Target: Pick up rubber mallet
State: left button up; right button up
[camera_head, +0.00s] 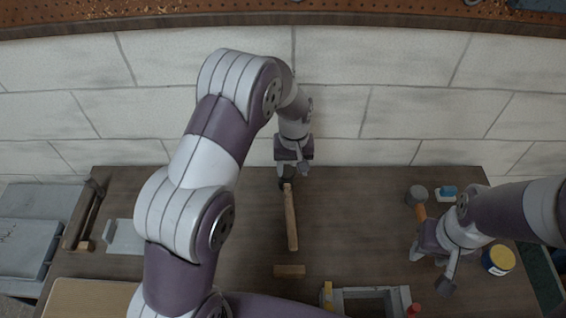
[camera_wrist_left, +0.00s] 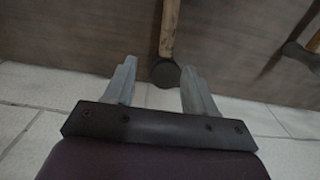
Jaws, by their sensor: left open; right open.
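What looks like the rubber mallet, with a dark round head and a long wooden handle (camera_head: 291,218), lies on the bench, head at the far edge. In the left wrist view its black head (camera_wrist_left: 165,74) shows between the fingertips, handle running up the picture. My left gripper (camera_head: 288,178) is open and empty above the head end, partly hiding it. It also shows in the left wrist view (camera_wrist_left: 160,75). I cannot tell how far above the head it is. My right gripper (camera_head: 432,270) is open at the right of the bench.
A tool with a grey cylindrical head (camera_head: 416,193) and orange handle lies beside my right gripper. Another hammer (camera_wrist_left: 300,52) lies right in the wrist view.

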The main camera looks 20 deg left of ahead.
aim_at(288, 195)
pick_arm(q)
jog(key=shift+n, duration=0.4)
jog(key=s+f, duration=0.1)
jog(key=s+f+p, duration=0.2)
jog(key=f, duration=0.1)
jog(key=shift+s+a, duration=0.15)
jog(key=shift+a, duration=0.1)
jog(key=f+p, duration=0.1)
jog(key=w+f+p, duration=0.1)
jog(key=f, duration=0.2)
jog(key=shift+w+d+p, duration=0.1)
jog(key=shift+w+p, duration=0.2)
jog(key=shift+p, duration=0.1)
notch_tip(288, 195, down, 3)
jog(key=shift+r+p, duration=0.1)
jog(key=shift+p, duration=0.45)
jog(key=shift+s+f, duration=0.25)
jog(key=shift+s, duration=0.05)
jog(key=shift+w+f, duration=0.1)
jog(key=shift+w, duration=0.1)
jog(key=c, duration=0.9)
grip_shut()
pick_arm(e)
notch_tip(288, 195, up, 6)
jog(key=s, duration=0.2)
jog(key=shift+r, duration=0.15)
